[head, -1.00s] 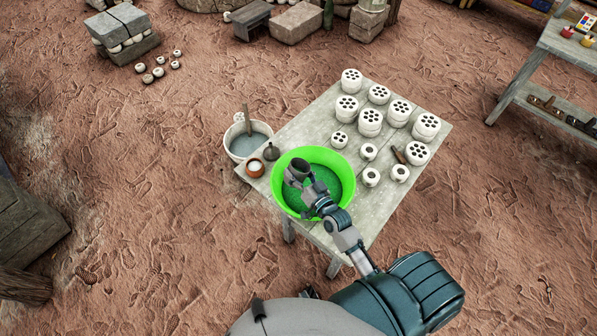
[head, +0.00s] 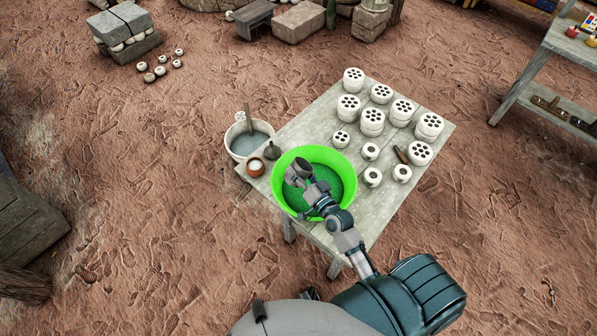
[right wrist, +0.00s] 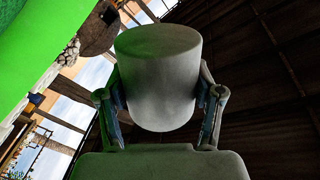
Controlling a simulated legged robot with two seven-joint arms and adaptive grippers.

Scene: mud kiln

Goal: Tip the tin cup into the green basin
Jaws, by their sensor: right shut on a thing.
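The green basin (head: 335,164) stands on the wooden table's near left part and also shows at the left edge of the right wrist view (right wrist: 30,50). The tin cup (head: 297,170) is over the basin's left part, tilted well off upright. In the right wrist view the cup (right wrist: 160,75) sits between both fingers of my right gripper (right wrist: 160,100), which is shut on it. Green light falls on the cup's upper end there. The cup's contents cannot be made out. My left gripper is not in view.
The table (head: 300,120) also bears several white perforated pieces, a small brown pot (head: 255,168) and a dark funnel-like item (head: 272,151) left of the basin. A white bucket (head: 247,135) stands beyond the table's left edge. A shelf (head: 540,70) stands at right.

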